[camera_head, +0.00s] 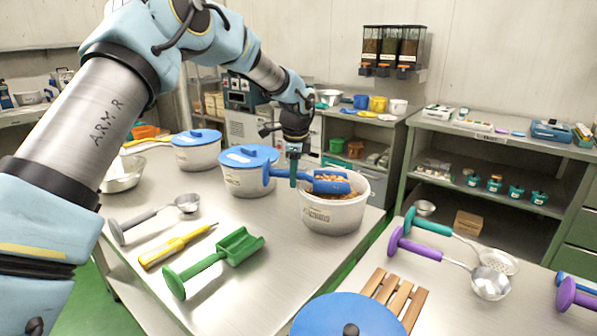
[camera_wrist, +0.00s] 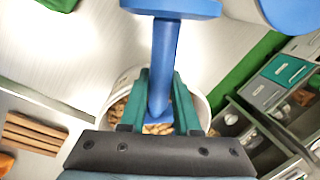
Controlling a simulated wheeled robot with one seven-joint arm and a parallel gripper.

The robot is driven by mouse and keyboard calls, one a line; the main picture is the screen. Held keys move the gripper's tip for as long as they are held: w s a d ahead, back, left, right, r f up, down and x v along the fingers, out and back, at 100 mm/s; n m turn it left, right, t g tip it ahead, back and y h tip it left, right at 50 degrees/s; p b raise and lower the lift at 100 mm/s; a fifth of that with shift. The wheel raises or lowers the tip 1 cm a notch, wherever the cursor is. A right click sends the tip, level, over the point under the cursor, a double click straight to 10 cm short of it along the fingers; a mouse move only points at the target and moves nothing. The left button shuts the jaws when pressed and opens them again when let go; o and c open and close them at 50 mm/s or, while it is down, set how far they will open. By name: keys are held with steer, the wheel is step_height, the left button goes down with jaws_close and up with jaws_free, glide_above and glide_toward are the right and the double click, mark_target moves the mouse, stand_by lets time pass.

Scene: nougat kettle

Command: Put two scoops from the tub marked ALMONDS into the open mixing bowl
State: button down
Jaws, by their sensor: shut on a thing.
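My gripper (camera_head: 294,180) is shut on the handle of a blue scoop (camera_head: 334,187); the handle also runs between the fingers (camera_wrist: 162,105) in the wrist view. The scoop lies roughly level at the mouth of an open white tub (camera_head: 335,216), whose small front label seems to read ALMONDS. Brown nuts (camera_head: 329,178) show at the scoop's bowl; I cannot tell how many are in the scoop and how many in the tub behind. A steel bowl (camera_head: 122,178) stands open at the table's left, partly hidden by my arm.
Two white tubs with blue lids (camera_head: 248,157) (camera_head: 197,137) stand left of the open tub. A green scoop (camera_head: 222,260), a yellow tool (camera_head: 176,245) and a steel ladle (camera_head: 160,212) lie in front. A blue lid (camera_head: 345,318) and a wooden rack (camera_head: 392,300) are nearest.

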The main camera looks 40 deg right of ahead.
steer(key=r+p, duration=0.2)
steer(key=w+a+r+p, duration=0.1)
steer(key=r, duration=0.1)
steer(key=shift+r, duration=0.1)
steer(key=shift+g+h, duration=0.3)
steer(key=shift+h, duration=0.1)
steer(key=shift+w+a+r+p, duration=0.1)
steer(key=shift+w+r+p, duration=0.05)
steer(key=shift+r+p, duration=0.9)
steer(key=shift+w+a+r+p, duration=0.1)
steer(key=shift+r+p, duration=0.5)
steer(key=shift+r, duration=0.8)
